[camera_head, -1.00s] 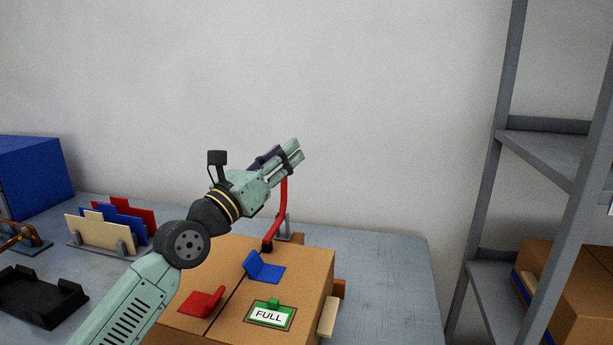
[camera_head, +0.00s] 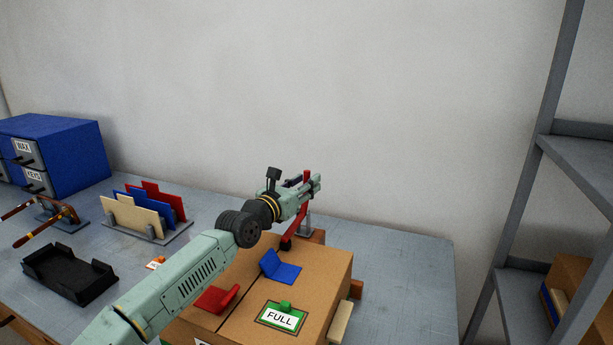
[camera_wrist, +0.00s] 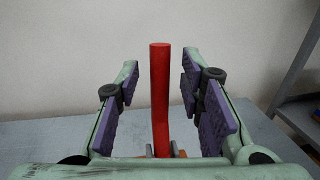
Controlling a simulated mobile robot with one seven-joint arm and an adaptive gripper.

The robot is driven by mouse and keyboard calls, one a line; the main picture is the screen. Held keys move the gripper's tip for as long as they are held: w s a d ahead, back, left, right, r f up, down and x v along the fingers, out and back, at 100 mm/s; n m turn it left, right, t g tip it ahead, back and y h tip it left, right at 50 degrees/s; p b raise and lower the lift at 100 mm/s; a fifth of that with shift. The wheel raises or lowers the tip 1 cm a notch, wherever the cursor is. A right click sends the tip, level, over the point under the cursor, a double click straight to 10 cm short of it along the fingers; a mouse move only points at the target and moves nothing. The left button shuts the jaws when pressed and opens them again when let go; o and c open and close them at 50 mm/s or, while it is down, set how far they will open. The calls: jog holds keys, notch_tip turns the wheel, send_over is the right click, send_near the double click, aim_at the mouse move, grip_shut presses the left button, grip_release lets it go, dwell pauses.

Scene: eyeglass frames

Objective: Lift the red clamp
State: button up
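In the wrist view the red clamp (camera_wrist: 159,95) rises upright between the two purple-padded fingers of my gripper (camera_wrist: 165,105). The fingers are open, with a gap on each side of the bar, and do not touch it. The clamp's lower end is hidden in the wrist view.
The cardboard box (camera_head: 320,268) carries a blue bracket (camera_head: 281,268), a red bracket (camera_head: 217,298) and a green FULL label (camera_head: 283,317). A card holder (camera_head: 150,230), black tray (camera_head: 70,275) and eyeglass frames (camera_head: 45,222) lie left. The table's right side is clear; a grey shelf (camera_head: 540,180) stands right.

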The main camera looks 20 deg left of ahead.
jog(key=shift+w+d, duration=0.2)
jog(key=shift+w, duration=0.35)
grip_shut()
dwell(0.5)
